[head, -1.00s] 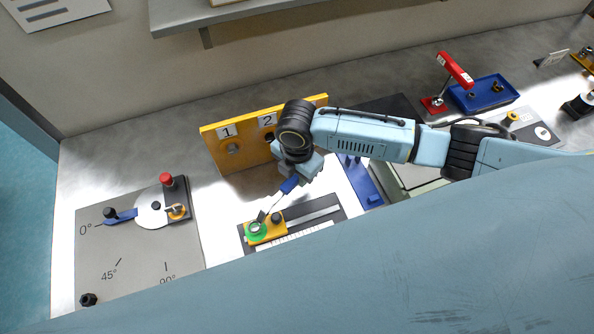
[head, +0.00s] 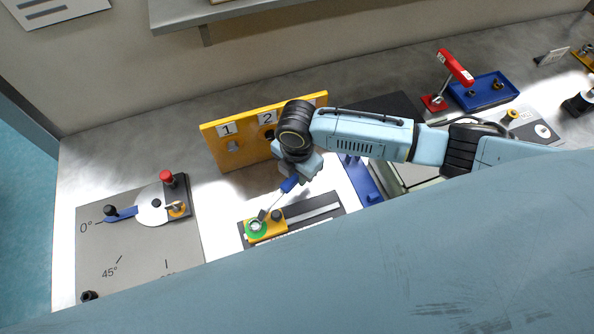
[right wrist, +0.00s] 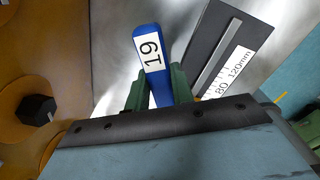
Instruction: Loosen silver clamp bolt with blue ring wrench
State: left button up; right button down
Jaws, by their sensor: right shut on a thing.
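My right gripper (head: 293,181) is shut on the blue handle of the ring wrench (head: 288,184). The wrench's silver shank slants down left to the yellow clamp block (head: 266,229) on the dark slide rail. The silver clamp bolt (head: 256,226) shows inside a green ring on the block. The wrench end is at the bolt; I cannot tell whether the ring sits around it. My left gripper is not in view.
A yellow panel (head: 221,146) with numbered holes stands just behind the gripper. A grey angle plate (head: 130,240) with a blue lever and red knob is at left. A blue rack (head: 362,181) is to the right. My own large blue-grey arm covers the front.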

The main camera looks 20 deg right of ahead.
jog(key=shift+f, duration=0.25)
dwell(1.0)
jog(key=c, duration=1.8)
grip_release()
grip_shut()
jog(key=shift+s, duration=0.1)
